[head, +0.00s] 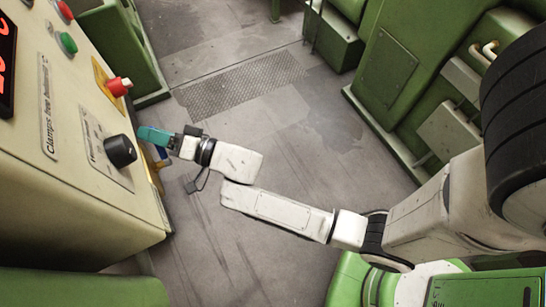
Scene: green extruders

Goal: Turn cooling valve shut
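My gripper (144,133), teal at its end, reaches left to the edge of a beige control cabinet, close to its black knob (120,150). Just below the gripper, at the cabinet's right side, a small blue part (161,153) and a brass-yellow part (155,173) show; these may be the cooling valve, but they are partly hidden by the gripper and the cabinet edge. I cannot tell whether the gripper touches them or how the valve handle is turned. The fingers are too small to tell whether they are open or shut.
The beige cabinet (60,200) fills the left, with a red emergency button (119,86) on a yellow plate, a green button (67,43) and a red display (6,65). Green machines (395,70) stand at the right. The grey floor (290,150) between is clear, with a metal grate (240,85).

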